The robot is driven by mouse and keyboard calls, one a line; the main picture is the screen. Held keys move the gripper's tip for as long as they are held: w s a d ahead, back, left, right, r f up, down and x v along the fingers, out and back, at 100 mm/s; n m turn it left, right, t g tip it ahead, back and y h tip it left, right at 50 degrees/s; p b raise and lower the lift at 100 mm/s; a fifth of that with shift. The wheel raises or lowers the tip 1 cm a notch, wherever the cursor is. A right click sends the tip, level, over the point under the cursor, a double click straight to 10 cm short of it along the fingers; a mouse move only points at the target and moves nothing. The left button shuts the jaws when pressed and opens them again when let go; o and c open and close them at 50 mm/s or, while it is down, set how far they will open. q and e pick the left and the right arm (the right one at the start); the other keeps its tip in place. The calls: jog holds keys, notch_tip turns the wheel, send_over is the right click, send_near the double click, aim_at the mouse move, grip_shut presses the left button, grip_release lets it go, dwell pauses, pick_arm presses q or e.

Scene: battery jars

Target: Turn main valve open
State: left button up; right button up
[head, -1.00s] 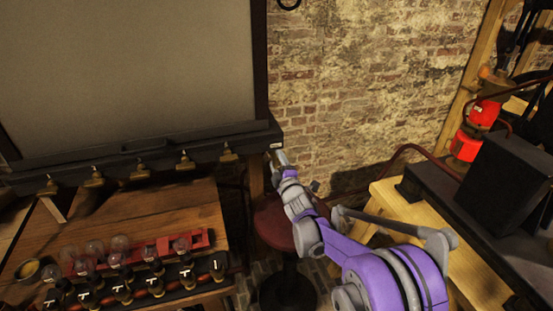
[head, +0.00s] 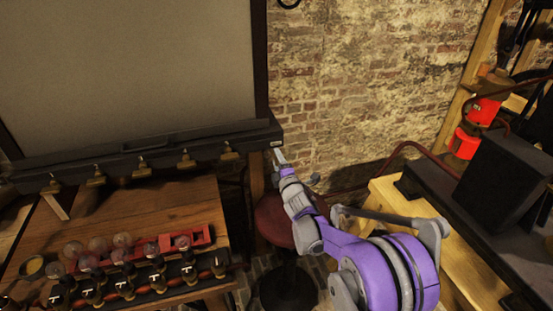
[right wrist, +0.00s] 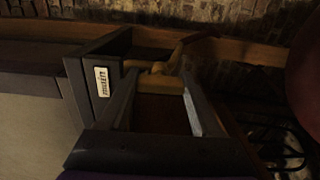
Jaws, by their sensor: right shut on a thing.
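My right gripper (head: 279,157) reaches the right end of the long dark rail under the big grey panel. In the right wrist view the two dark fingers (right wrist: 160,105) stand on either side of a brass valve (right wrist: 157,78). The gripper is shut on the valve, whose arm sticks up to the right beyond the fingertips. A white label (right wrist: 102,82) is on the dark rail end beside the valve. In the head view this valve cannot be made out at the gripper tip. My left gripper is not in view.
Several brass taps (head: 185,160) hang along the rail. Below, a wooden table (head: 150,205) carries glass jars (head: 122,240) and a red rack (head: 200,236). A round red stool (head: 275,222) stands under my right arm. A wooden bench with a black box (head: 503,185) is at right.

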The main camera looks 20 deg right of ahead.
jog(key=o, duration=1.4)
